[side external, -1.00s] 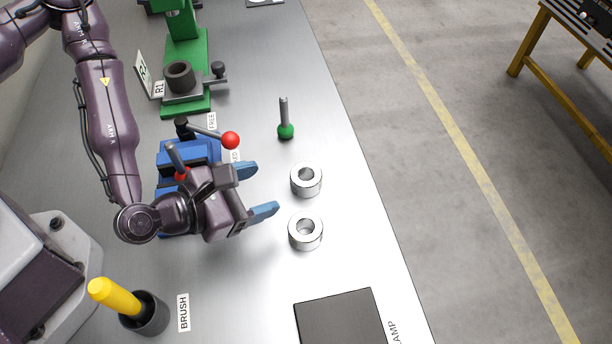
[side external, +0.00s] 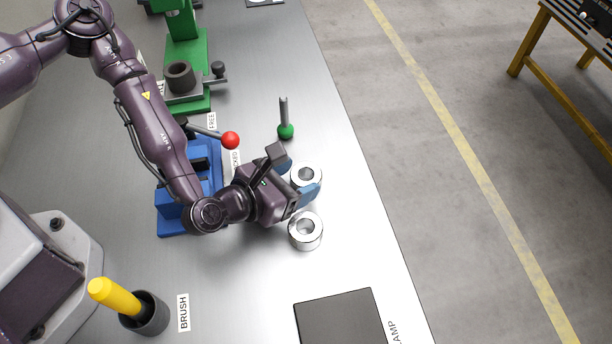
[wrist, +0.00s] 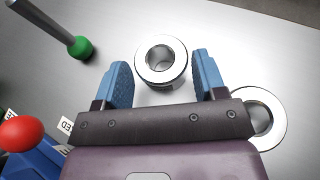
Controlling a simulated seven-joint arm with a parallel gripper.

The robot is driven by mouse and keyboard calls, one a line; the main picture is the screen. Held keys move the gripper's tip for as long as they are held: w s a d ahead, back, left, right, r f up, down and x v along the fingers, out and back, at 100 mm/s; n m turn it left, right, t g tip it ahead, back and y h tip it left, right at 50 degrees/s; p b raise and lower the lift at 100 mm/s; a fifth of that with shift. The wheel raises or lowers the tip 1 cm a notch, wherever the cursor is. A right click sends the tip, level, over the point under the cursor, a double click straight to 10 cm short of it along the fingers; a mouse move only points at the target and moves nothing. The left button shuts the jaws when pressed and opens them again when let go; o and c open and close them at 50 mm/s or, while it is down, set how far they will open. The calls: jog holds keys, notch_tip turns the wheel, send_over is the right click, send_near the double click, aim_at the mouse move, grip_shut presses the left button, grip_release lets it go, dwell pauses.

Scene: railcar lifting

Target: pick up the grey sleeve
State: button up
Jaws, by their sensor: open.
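Two silver-grey sleeves stand upright on the bench, one behind the other. The farther sleeve (side external: 305,170) is partly hidden by my gripper (side external: 299,183) in the side view. In the wrist view this sleeve (wrist: 178,52) lies between and slightly beyond the blue fingertips of my gripper (wrist: 163,68), with a gap on both sides. My gripper is open and empty. The nearer sleeve (side external: 305,238) stands just beside one finger; in the wrist view it (wrist: 272,112) is at the right, partly covered by the gripper body. I cannot tell the fingertips' exact height.
A pin with a green ball (side external: 285,130) stands just behind the farther sleeve. A blue clamp (side external: 178,220) with a red-knobbed lever (side external: 230,140) is at left. A green press (side external: 200,50) holds a dark collar (side external: 179,72). A dark pad (side external: 340,318) lies in front.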

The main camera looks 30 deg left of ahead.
aim_at(313, 172)
jog(key=x, duration=0.3)
jog(key=shift+w+d+f, duration=0.1)
jog(key=shift+w, duration=0.1)
jog(key=c, duration=0.9)
jog(key=shift+o, duration=0.2)
